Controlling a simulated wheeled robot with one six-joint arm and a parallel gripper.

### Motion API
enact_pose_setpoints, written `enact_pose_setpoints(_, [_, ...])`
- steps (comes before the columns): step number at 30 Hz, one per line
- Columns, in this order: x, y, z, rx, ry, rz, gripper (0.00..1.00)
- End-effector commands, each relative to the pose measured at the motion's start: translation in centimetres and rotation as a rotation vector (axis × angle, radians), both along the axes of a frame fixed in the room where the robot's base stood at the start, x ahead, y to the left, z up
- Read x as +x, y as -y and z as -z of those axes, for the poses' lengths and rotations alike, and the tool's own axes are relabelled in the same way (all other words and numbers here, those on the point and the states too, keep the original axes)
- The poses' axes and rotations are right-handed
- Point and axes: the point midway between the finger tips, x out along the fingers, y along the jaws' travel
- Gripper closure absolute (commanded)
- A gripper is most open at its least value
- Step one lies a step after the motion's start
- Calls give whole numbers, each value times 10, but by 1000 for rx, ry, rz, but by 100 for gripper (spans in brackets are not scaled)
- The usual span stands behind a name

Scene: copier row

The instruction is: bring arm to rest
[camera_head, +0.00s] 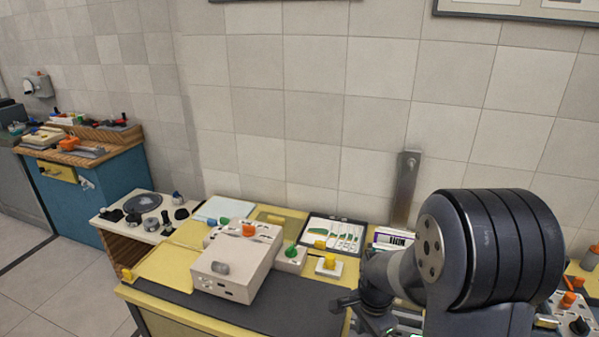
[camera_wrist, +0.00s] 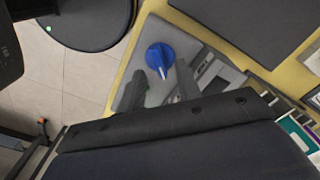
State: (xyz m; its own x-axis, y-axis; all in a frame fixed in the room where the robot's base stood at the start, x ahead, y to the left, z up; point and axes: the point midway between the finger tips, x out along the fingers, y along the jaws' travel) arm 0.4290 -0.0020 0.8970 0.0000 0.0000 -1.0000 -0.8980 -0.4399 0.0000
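My gripper (camera_wrist: 159,80) shows in the wrist view with its two dark fingers apart and nothing held between them. A blue knob (camera_wrist: 160,57) on a grey plate lies just beyond the fingertips; I cannot tell whether they touch it. In the head view my arm fills the lower right, a large dark ribbed joint in front, and hides most of what is behind it. The gripper itself cannot be made out clearly there.
A yellow-edged table with a dark mat (camera_head: 290,307) carries a beige box (camera_head: 232,267), a white block with a yellow knob (camera_head: 328,267) and a framed chart (camera_head: 335,233). A blue cabinet (camera_head: 105,195) stands left. A tiled wall closes the back; floor is free at lower left.

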Motion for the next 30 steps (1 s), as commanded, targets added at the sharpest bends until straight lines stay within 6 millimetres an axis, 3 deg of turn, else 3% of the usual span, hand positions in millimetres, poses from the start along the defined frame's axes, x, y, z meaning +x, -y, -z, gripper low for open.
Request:
enact_pose_setpoints(13, [1, 0, -89, 0, 7, 0, 67])
enact_pose_setpoints(15, [-1, 0, -66, 0, -8, 0, 67])
enact_pose_setpoints(30, [-1, 0, 28, 0, -6, -1, 67])
